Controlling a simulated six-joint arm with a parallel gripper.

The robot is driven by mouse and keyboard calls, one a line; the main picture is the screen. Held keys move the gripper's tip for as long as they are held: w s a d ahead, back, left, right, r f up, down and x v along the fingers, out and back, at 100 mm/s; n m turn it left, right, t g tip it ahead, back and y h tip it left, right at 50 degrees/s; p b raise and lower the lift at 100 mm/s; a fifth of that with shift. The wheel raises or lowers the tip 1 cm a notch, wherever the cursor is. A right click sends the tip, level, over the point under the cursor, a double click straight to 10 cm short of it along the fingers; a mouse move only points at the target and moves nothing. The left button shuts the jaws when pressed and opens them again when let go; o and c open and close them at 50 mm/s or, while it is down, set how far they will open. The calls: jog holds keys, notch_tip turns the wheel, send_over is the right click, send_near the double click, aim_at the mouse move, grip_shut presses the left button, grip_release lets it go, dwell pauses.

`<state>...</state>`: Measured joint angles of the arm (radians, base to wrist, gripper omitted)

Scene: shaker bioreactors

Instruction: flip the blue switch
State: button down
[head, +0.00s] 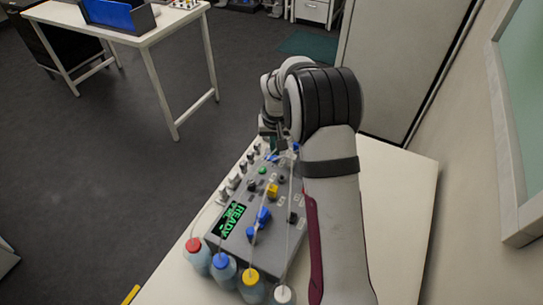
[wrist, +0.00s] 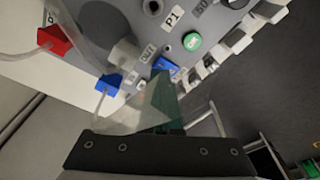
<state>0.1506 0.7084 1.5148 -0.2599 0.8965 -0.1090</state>
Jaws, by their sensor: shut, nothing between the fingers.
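A blue switch (wrist: 165,66) sits on the grey panel next to the green OK button (wrist: 192,41) in the wrist view. In the head view the blue switch (head: 272,157) is at the far end of the device, just below my gripper (head: 270,140). My gripper (wrist: 162,85) is shut and empty, with its dark green fingertips close to the switch's lower edge. I cannot tell whether they touch it. The fingers hide part of the panel beside the switch.
A blue tube connector (wrist: 108,82) and a red one (wrist: 52,38) are left of the fingers in the wrist view. Several bottles (head: 250,284) stand at the device's near end. The white bench (head: 400,190) is clear to the right of my arm.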

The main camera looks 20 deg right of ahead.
aim_at(275, 159)
jog(key=shift+f, duration=0.85)
dwell(0.6)
jog(key=shift+r, duration=3.5)
jog(key=s+a+r+m, duration=0.1)
jog(key=s+a+r, duration=0.25)
jog(key=s, duration=0.35)
jog(key=s+a+r, duration=0.2)
jog(key=s+r, duration=0.2)
jog(key=s, duration=0.3)
jog(key=s+a+g+y, duration=0.1)
jog(key=s+a, duration=0.2)
jog(key=s, duration=0.8)
jog(key=s+a+f+m+g+y, duration=0.1)
jog(key=s+a, duration=0.1)
jog(key=s, duration=0.8)
jog(key=shift+s+a+m, duration=0.3)
jog(key=shift+s+a, duration=0.1)
